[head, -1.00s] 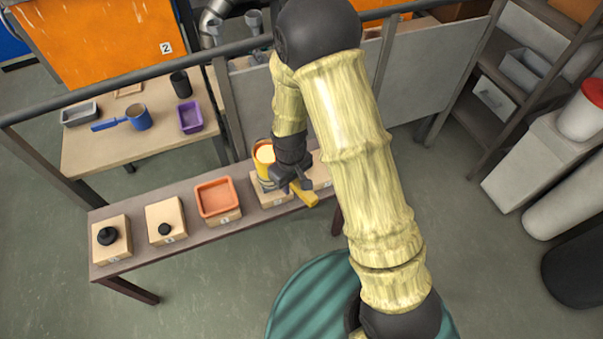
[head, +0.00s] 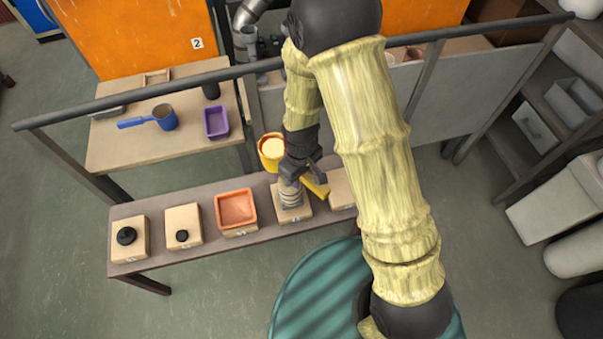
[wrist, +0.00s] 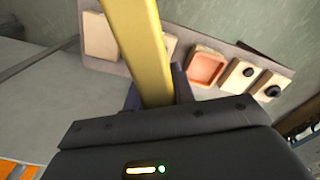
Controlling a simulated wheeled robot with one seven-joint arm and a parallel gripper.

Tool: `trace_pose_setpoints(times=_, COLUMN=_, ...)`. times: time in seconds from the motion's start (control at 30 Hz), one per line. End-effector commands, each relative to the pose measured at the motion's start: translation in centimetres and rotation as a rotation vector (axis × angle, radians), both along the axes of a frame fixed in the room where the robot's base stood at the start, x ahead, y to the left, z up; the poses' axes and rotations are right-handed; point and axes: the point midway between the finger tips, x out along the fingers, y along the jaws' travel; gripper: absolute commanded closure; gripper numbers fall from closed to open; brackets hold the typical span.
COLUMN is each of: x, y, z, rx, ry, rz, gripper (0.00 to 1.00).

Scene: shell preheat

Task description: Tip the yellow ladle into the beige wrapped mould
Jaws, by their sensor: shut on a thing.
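The yellow ladle (head: 265,157) is held just above the bench, its bowl upright and filled with something pale and glowing. Its yellow handle (head: 316,187) passes through my gripper (head: 296,172), which is shut on it. In the wrist view the handle (wrist: 143,45) runs up between the fingers, and the bowl is out of view. A ribbed beige-grey object (head: 290,194) stands on a wooden block just below the gripper. I cannot tell whether it is the beige wrapped mould.
The narrow bench carries an orange tray (head: 236,208) and blocks with black knobs (head: 126,236). A dark rail (head: 150,98) runs behind it. Beyond, a table holds a blue pot (head: 165,117) and a purple tray (head: 216,122). Grey panels (head: 452,90) stand at right.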

Motion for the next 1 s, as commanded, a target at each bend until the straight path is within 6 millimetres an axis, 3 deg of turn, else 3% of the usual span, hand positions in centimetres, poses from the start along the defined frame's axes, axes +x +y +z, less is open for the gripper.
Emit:
trace_pose_setpoints(times=0.47, x=0.0, y=0.0, z=-0.2, rx=0.001, ry=-0.001, rz=0.0, gripper=1.0)
trace_pose_setpoints(times=1.0, x=0.0, y=0.0, z=-2.2, rx=0.0, ry=-0.001, rz=0.0, gripper=1.0)
